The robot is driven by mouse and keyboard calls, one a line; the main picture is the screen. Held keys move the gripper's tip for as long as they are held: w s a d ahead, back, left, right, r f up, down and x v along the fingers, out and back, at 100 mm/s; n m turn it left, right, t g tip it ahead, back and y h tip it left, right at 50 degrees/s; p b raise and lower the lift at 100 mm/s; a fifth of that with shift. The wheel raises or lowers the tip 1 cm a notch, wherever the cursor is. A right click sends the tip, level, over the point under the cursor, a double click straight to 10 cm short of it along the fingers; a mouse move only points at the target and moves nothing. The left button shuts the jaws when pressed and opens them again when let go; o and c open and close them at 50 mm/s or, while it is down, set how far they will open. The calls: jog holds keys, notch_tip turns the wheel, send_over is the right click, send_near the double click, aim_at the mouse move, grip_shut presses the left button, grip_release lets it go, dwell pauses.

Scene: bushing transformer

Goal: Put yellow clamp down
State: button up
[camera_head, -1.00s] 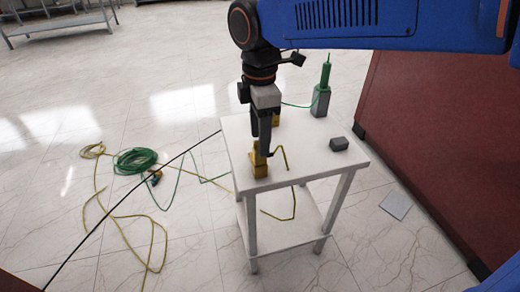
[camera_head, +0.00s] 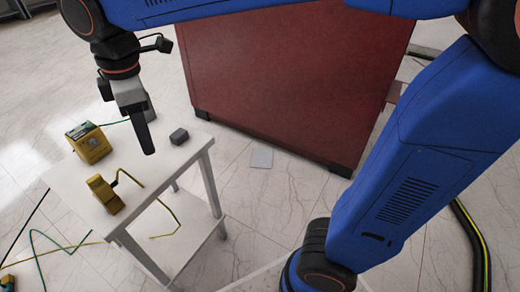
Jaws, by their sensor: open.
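The yellow clamp (camera_head: 106,194) stands on the white table (camera_head: 75,192) near its front left edge, with a yellow cable running from it over the table's edge. My gripper (camera_head: 149,151) points down above the table, to the right of the clamp and apart from it. It holds nothing that I can see. Its fingers overlap in this view, so the gap between them is hidden.
A yellow box-like device (camera_head: 88,144) with a green top stands at the table's back left. A small dark grey block (camera_head: 179,136) lies near the right edge. A large dark red cabinet (camera_head: 290,80) stands behind the table. Cables lie on the floor at left.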

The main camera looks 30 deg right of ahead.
jog(key=s+d+f+m+t, duration=0.1)
jog(key=d+m, duration=0.3)
jog(key=d, duration=0.5)
jog(key=s+d+f+m+t, duration=0.15)
jog(key=d+m, duration=0.25)
jog(key=d, duration=0.4)
jog(key=s+d+f+m, duration=0.3)
jog(key=s+d+m, duration=0.1)
jog(key=d+m, duration=0.1)
jog(key=s+d+f+m+t, duration=0.1)
jog(key=s+d+f+m, duration=0.3)
jog(key=d, duration=0.4)
jog(key=shift+s+f+m+h, duration=0.25)
jog(key=shift+s+m, duration=0.3)
jog(key=shift+m, duration=0.35)
